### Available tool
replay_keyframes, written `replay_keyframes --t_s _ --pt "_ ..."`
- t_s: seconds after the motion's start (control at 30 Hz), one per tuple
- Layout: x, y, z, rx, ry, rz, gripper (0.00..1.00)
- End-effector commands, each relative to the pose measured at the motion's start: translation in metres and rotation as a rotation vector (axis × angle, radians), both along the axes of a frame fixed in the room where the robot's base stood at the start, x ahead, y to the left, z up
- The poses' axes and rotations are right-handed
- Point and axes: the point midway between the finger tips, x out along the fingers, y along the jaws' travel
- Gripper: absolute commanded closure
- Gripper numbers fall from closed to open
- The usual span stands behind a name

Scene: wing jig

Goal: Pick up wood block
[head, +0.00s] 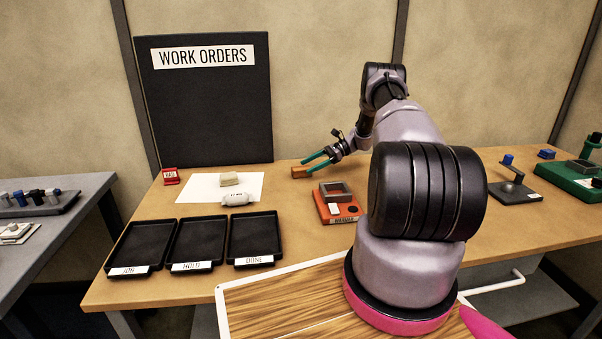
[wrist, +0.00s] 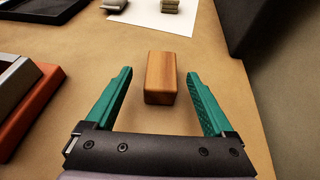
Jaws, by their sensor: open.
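The wood block (wrist: 161,76) is a small reddish-brown rectangular block lying on the tan table. In the wrist view it sits between and slightly beyond the tips of my gripper (wrist: 160,82), with a gap on each side. The gripper's two green fingers are open and empty. In the head view the wood block (head: 300,172) is at the table's back middle, just left of my gripper (head: 309,166), partly hidden by the fingers.
An orange-red boxed device (head: 336,208) with a grey top stands in front of the block. A white sheet (head: 190,188) carries a pale block (head: 229,179) and a whitish object (head: 238,198). Three black trays (head: 254,235) lie at front left. A dark board (head: 205,110) stands behind.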

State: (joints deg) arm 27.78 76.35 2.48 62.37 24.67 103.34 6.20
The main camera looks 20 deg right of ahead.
Motion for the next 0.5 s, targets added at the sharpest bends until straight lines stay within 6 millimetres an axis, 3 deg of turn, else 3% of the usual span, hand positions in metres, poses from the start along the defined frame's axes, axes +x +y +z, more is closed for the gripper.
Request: replay_keyframes --t_s 0.27,0.5 --pt "0.002 0.024 -0.008 -0.001 0.001 0.003 0.12" --pt "0.006 0.057 -0.018 -0.001 0.001 0.002 0.12"
